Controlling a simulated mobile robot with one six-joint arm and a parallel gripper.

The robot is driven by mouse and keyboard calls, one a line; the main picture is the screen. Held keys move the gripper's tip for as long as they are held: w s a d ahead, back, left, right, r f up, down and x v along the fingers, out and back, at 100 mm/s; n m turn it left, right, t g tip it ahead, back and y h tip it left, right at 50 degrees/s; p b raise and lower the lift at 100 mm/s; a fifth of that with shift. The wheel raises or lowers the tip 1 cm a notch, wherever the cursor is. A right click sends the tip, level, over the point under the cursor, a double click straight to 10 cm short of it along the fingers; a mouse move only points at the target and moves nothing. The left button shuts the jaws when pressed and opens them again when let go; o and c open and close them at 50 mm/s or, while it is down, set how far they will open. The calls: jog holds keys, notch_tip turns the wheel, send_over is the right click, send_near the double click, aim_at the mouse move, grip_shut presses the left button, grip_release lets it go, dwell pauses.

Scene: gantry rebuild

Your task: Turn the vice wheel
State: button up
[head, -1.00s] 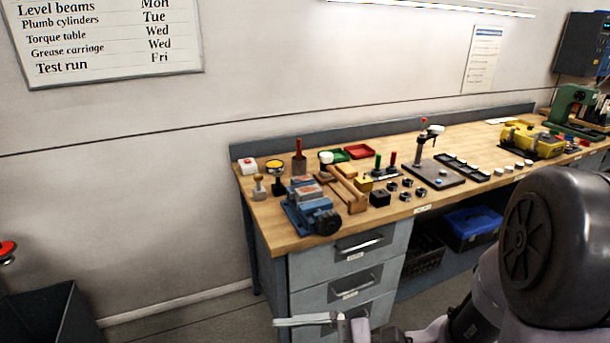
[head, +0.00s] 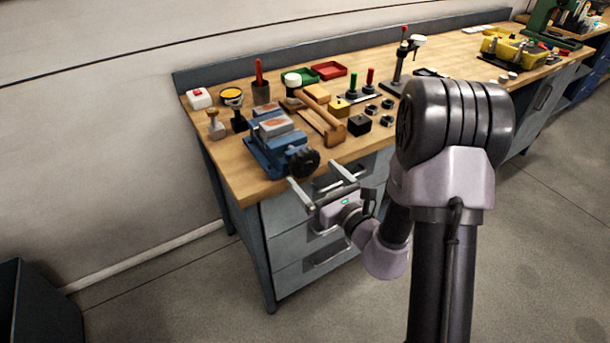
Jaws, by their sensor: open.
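The blue vice (head: 268,148) sits at the front left corner of the wooden workbench. Its black wheel (head: 304,163) faces the front edge of the bench. My gripper (head: 317,176) is in front of the bench edge, close to the wheel, with its two fingers spread wide and nothing between them. The fingers point up toward the wheel, one to its lower left and one to its right in the picture. I cannot tell from this view how much gap is left between fingers and wheel.
On the workbench (head: 232,178), a wooden clamp or mallet (head: 322,116), a black block (head: 360,123) and several small black parts lie right of the vice. Small stamps (head: 215,124) stand to its left. Drawers (head: 290,208) lie below.

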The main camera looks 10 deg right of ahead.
aim_at(307, 167)
jog(key=x, duration=0.5)
jog(key=shift+w+r, duration=0.1)
jog(key=c, duration=1.4)
